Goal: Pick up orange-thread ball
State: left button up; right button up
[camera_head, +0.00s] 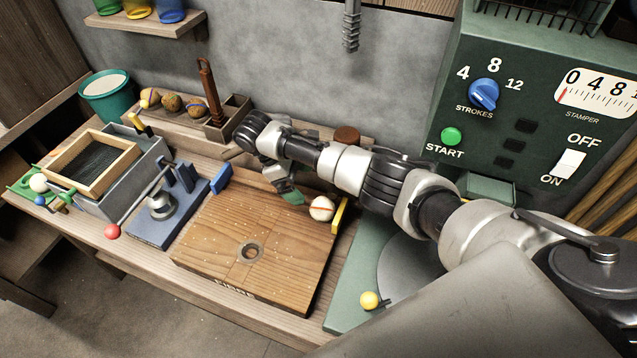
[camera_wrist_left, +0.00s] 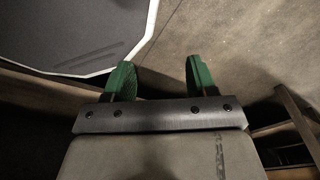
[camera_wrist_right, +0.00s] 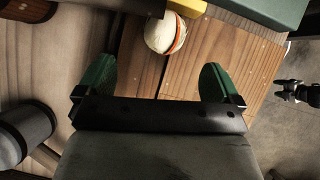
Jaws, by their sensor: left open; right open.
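A cream ball with an orange band (camera_head: 321,208) sits at the right back edge of the wooden board (camera_head: 225,225), beside a yellow block (camera_head: 339,216). In the right wrist view the same ball (camera_wrist_right: 166,34) lies beyond the fingertips, between their lines and touching neither. My right gripper (camera_wrist_right: 158,82) is open and empty over the board; in the head view its green fingertip (camera_head: 292,197) shows just left of the ball, the rest partly hidden by my arm. My left gripper (camera_wrist_left: 158,78) is open and empty, away from the bench.
Several wrapped balls (camera_head: 171,103) lie in a wooden tray at the back, beside a wooden box (camera_head: 228,118). A blue clamp stand (camera_head: 160,215) and a grey framed bin (camera_head: 112,190) stand left of the board. A green stamper machine (camera_head: 500,110) stands at the right.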

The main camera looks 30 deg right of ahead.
aim_at(316, 202)
jog(key=b+x, duration=0.2)
jog(key=x, duration=0.3)
jog(key=shift+s, duration=0.15)
jog(key=shift+s+d+f+b, duration=0.1)
jog(key=shift+d+f+b, duration=0.1)
jog(key=shift+b, duration=0.1)
jog(key=shift+s+f, duration=0.15)
jog(key=shift+f, duration=0.15)
jog(key=p+x, duration=0.1)
jog(key=x, duration=0.2)
jog(key=shift+s+f, duration=0.25)
jog(key=shift+s, duration=0.05)
jog(key=shift+s+d+f, duration=0.1)
jog(key=shift+f, duration=0.15)
pick_arm(q)
jog(key=shift+s+a+f, duration=0.15)
jog(key=shift+s+f, duration=0.3)
jog(key=shift+s, duration=0.1)
jog(key=shift+s+a+f, duration=0.15)
jog(key=shift+s+f, duration=0.3)
jog(key=shift+s, duration=0.1)
pick_arm(e)
jog(key=shift+f, duration=0.1)
pick_arm(q)
jog(key=shift+s, duration=0.1)
pick_arm(e)
jog(key=shift+c, duration=0.2)
